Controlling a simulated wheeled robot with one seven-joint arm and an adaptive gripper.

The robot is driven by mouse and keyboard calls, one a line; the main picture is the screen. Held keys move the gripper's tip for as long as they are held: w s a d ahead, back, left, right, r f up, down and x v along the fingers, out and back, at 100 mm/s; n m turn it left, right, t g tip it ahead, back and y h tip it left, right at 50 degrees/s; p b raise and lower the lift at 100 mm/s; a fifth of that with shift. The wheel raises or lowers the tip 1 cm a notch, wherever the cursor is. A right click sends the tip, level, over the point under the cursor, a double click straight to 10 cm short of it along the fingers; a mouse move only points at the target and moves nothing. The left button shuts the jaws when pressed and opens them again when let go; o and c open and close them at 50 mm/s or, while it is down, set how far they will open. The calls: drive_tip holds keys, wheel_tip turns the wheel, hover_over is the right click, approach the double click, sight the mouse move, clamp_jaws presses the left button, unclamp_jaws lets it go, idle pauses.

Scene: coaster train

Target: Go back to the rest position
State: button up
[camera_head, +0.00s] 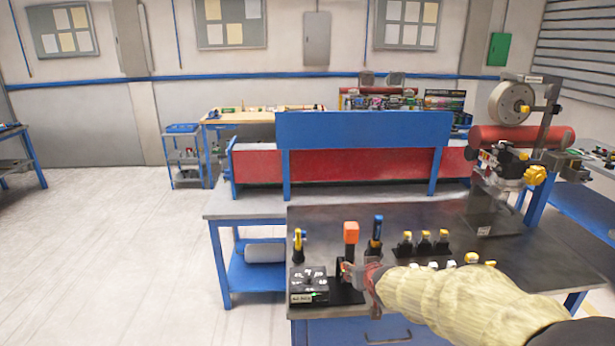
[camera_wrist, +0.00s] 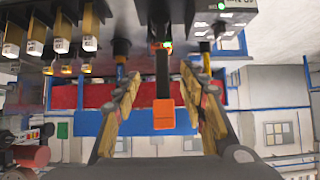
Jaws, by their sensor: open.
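My gripper (camera_head: 358,277) is low over the front left of the dark workbench (camera_head: 390,220), with my arm coming in from the lower right. In the wrist view, which is upside down, my gripper (camera_wrist: 160,76) is open, one finger on each side of an upright black handle with an orange top (camera_wrist: 164,113). The fingers look apart from it. In the head view the orange-topped handle (camera_head: 351,232) stands upright in its holder, just behind the gripper; its lower part is partly hidden.
Yellow-topped (camera_head: 299,240) and blue-topped (camera_head: 376,228) tools flank the handle. Small yellow-topped pieces (camera_head: 424,240) and a machine with a reel (camera_head: 511,104) are to the right. Floor at left is clear.

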drive_tip(key=s+f+g, duration=0.2)
drive_tip(key=s+g, duration=0.1)
drive_tip(key=s, duration=0.6)
drive_tip(key=s+f+g, duration=0.2)
drive_tip(key=s+g, duration=0.1)
drive_tip(key=s, duration=0.7)
drive_tip(key=s+r, duration=0.5)
drive_tip(key=s, duration=0.4)
drive_tip(key=s+r, duration=0.6)
drive_tip(key=s, duration=0.4)
drive_tip(key=shift+r+t, duration=0.15)
drive_tip(key=shift+t, duration=0.25)
drive_tip(key=shift+s, duration=0.15)
drive_tip(key=shift+c, duration=1.1)
